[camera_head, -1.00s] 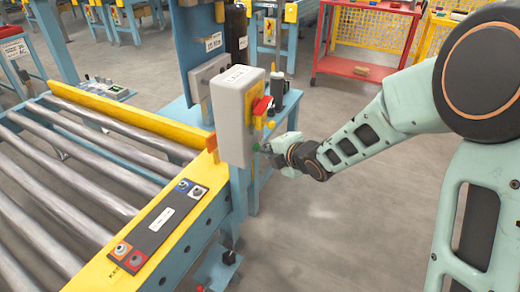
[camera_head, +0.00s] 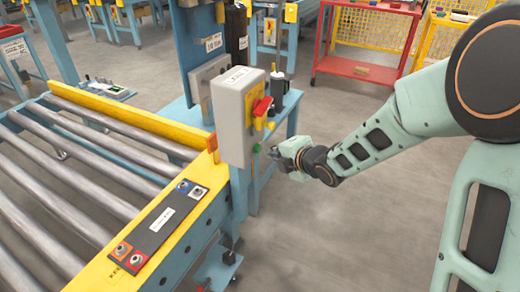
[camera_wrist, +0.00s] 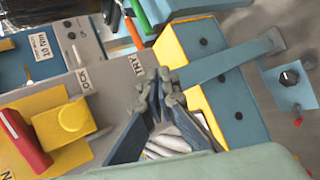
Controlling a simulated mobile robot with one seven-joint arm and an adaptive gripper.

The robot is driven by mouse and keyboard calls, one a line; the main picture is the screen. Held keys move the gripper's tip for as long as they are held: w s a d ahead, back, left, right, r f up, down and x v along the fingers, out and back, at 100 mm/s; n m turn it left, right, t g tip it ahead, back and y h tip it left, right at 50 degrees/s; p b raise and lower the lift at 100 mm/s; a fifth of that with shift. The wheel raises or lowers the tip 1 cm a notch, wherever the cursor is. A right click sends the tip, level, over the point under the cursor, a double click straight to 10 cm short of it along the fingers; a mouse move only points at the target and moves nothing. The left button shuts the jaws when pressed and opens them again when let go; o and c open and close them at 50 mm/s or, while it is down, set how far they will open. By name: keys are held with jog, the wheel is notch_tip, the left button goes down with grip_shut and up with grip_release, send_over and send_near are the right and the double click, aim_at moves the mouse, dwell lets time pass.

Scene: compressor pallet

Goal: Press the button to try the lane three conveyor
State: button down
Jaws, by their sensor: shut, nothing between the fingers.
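A grey control box (camera_head: 233,120) stands on a post beside the roller conveyor (camera_head: 60,190). Its label on top is too small to read surely. A red handle (camera_head: 262,106) sits on its yellow plate, with a green button (camera_head: 257,148) low on the same face. My gripper (camera_head: 273,153) is shut and empty, just right of the green button with a small gap. In the wrist view the closed fingertips (camera_wrist: 166,76) lie over the box face near the printed word TRY (camera_wrist: 136,64). The red handle (camera_wrist: 24,138) and yellow knob (camera_wrist: 73,117) are at left. The green button cannot be made out there.
A black panel (camera_head: 165,222) with blue, white, orange and red controls lies on the conveyor's yellow rail. A blue stand (camera_head: 283,110) with a dark bottle is behind the box. A red cart (camera_head: 357,70) stands farther back.

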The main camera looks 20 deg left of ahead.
jog(key=shift+s+d+p, duration=0.2)
jog(key=shift+d+p, duration=0.3)
jog(key=shift+d, duration=1.9)
